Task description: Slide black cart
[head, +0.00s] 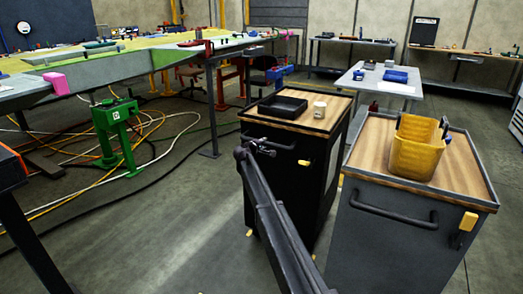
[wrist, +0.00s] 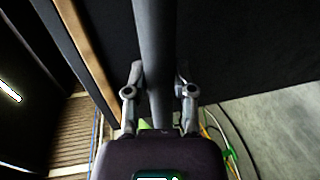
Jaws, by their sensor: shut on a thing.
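The black cart (head: 318,178) stands in the middle of the head view, with a wooden top and a dark handle (head: 278,144) on its near face. My arm reaches up to that face, and my gripper (head: 257,147) is at the left part of the handle. In the wrist view my gripper (wrist: 159,92) has one finger on each side of the dark handle bar (wrist: 154,45) and is shut on it. The cart's dark face (wrist: 235,45) and a strip of its wooden edge (wrist: 85,45) show there too.
A grey cart (head: 385,240) with a yellow bin (head: 417,148) stands close on the right. A black tray (head: 283,106) and a small cup (head: 319,109) sit on the black cart. Hoses and a green jig stand (head: 117,135) are at left. Floor left of the cart (head: 190,225) is clear.

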